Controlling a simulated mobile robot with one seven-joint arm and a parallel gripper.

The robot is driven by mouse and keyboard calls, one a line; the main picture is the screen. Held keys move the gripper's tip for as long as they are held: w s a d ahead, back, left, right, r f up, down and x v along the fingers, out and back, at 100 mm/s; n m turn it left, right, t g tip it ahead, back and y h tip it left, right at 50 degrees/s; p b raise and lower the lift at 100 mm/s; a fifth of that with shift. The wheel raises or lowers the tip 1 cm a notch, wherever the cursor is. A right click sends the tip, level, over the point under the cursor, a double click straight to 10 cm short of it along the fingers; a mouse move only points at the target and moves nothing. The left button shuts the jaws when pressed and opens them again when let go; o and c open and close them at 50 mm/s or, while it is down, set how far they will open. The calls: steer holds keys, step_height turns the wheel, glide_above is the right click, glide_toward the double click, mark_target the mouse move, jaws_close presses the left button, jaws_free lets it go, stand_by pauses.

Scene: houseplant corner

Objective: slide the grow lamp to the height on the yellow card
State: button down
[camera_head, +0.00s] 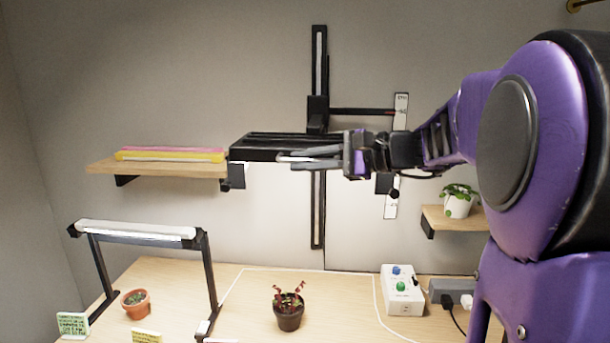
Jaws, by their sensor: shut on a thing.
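The grow lamp (262,142) is a black bar on a carriage (317,112) that rides a vertical black rail (318,210) on the wall. A thin arm with a red tip reaches right from the carriage to a white scale strip (401,105), whose marks are too small to read. My gripper (290,158) is shut on the grow lamp, at its front lower side. My arm hides part of the scale's middle. A small yellow card (147,336) is cut off at the bottom edge, its writing unreadable.
A shelf (100,166) holds pink and yellow bars at left. A red-leaved plant (289,312), a control box (402,290) and a power strip (452,290) sit on the table. A green card (73,325) stands left.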

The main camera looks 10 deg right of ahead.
steer(key=shift+r, duration=0.35)
steer(key=c, duration=0.9)
jaws_free()
steer(key=shift+d, duration=0.1)
steer(key=v, duration=1.7)
steer(key=shift+s+f, duration=0.15)
